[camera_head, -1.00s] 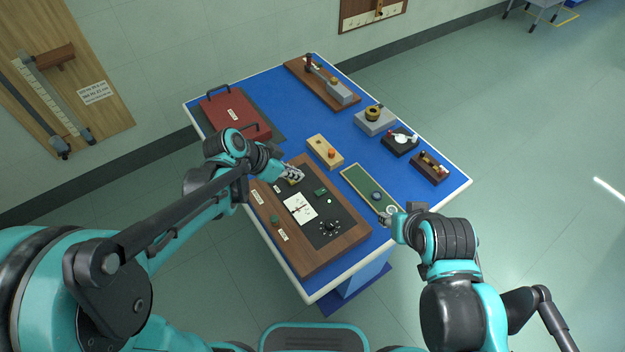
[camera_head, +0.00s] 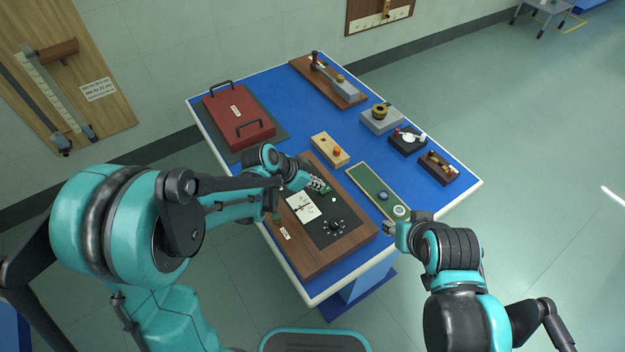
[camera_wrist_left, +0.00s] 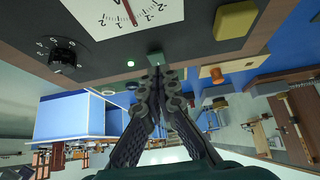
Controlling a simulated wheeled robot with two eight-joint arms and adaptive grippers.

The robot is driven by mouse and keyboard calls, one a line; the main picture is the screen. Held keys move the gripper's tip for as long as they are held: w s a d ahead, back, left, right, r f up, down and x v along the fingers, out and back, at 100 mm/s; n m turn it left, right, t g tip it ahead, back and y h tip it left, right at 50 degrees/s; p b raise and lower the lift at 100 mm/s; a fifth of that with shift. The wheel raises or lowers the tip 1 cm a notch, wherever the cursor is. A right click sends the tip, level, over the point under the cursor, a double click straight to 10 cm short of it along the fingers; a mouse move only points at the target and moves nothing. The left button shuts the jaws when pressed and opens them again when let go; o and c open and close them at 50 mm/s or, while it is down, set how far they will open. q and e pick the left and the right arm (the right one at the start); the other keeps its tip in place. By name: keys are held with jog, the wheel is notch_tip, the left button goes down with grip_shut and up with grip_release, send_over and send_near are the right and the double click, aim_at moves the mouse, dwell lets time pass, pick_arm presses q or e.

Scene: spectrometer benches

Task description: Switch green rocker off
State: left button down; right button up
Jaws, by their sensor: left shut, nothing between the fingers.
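The wooden instrument board (camera_head: 312,262) with a dark panel lies on the near part of the blue table. A small green rocker (camera_wrist_left: 155,59) is on the panel's edge area in the left wrist view; in the head view it shows only partly beside my fingertips (camera_head: 326,191). A small pale green lit lamp (camera_head: 334,199) is next to it, also in the left wrist view (camera_wrist_left: 131,64). My left gripper (camera_head: 321,187) is shut and empty, its tips (camera_wrist_left: 161,72) right at the rocker; whether they touch is unclear. My right gripper (camera_head: 388,229) is small and indistinct near the table's right edge.
The panel also bears a white dial (camera_head: 302,206) and a black knob (camera_head: 336,226). A pale block with an orange knob (camera_head: 330,150) and a green strip board (camera_head: 365,181) lie close to my left gripper. A red case (camera_head: 240,117) is farther back.

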aim_at(319, 194)
pick_arm(q)
jog(key=shift+a+f, duration=0.1)
jog(key=shift+f, duration=0.7)
jog(key=shift+s, duration=0.1)
jog(key=shift+s+a+f+b, duration=0.1)
jog(key=shift+a+f+b, duration=0.05)
jog(key=shift+f+b, duration=0.35)
jog(key=shift+s+a+f+b, duration=0.1)
jog(key=shift+a+f+b, duration=0.05)
jog(key=shift+f+b, duration=0.35)
jog(key=shift+s+r, duration=0.1)
jog(key=shift+r, duration=0.15)
jog(key=shift+r+p, duration=0.65)
jog(key=shift+r, duration=0.15)
